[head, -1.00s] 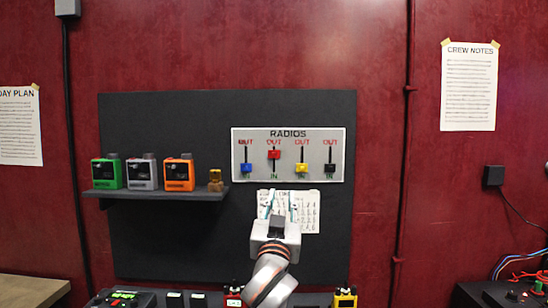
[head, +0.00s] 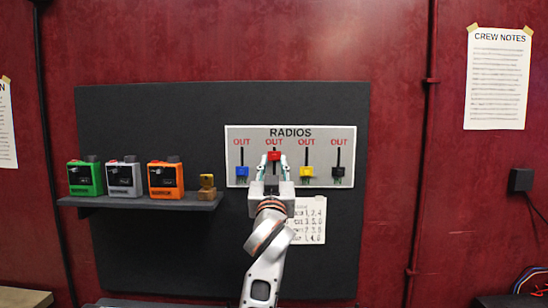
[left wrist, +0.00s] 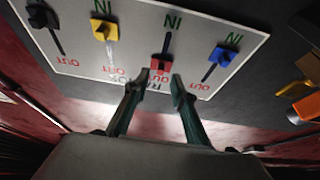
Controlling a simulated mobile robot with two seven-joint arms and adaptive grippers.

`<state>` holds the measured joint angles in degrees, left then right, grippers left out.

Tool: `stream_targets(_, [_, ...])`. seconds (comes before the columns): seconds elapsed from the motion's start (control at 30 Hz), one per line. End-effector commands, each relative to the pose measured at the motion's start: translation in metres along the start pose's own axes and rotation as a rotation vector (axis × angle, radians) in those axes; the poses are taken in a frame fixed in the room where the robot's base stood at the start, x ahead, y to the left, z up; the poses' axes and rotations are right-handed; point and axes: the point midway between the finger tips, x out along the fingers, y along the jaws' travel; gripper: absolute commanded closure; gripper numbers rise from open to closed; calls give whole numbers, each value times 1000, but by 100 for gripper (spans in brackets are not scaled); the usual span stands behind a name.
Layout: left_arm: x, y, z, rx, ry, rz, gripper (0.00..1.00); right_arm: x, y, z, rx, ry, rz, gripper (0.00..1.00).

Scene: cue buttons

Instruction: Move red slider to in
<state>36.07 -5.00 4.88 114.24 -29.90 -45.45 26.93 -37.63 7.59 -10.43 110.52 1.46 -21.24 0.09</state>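The red slider (head: 274,156) is at the upper, OUT end of its slot on the white RADIOS panel (head: 232,135). My left gripper (head: 274,163) is open in front of the panel, its fingertips on either side of the red slider in the head view. In the left wrist view, upside down, the red slider (left wrist: 160,64) shows just beyond and between the open fingertips (left wrist: 160,77). Whether a finger touches it I cannot tell. The lower part of its slot is hidden by my gripper in the head view. My right gripper is not in view.
The blue (head: 242,171), yellow (head: 306,171) and black (head: 338,171) sliders sit low in their slots beside the red one. A shelf (head: 140,203) with green, grey and orange boxes is at left. A paper sheet (head: 312,222) hangs below the panel.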

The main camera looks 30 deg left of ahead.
Motion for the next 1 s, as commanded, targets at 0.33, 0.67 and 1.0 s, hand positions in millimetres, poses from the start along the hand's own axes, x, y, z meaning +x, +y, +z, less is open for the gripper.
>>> stream_targets(0.33, [25, 0, 0, -1, 0, 0, 75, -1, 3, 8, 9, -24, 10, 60])
stream_targets(0.67, [25, 0, 0, -1, 0, 0, 100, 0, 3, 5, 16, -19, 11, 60])
stream_targets(1.0, [20, 0, 12, -1, 0, 0, 100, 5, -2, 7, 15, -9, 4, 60])
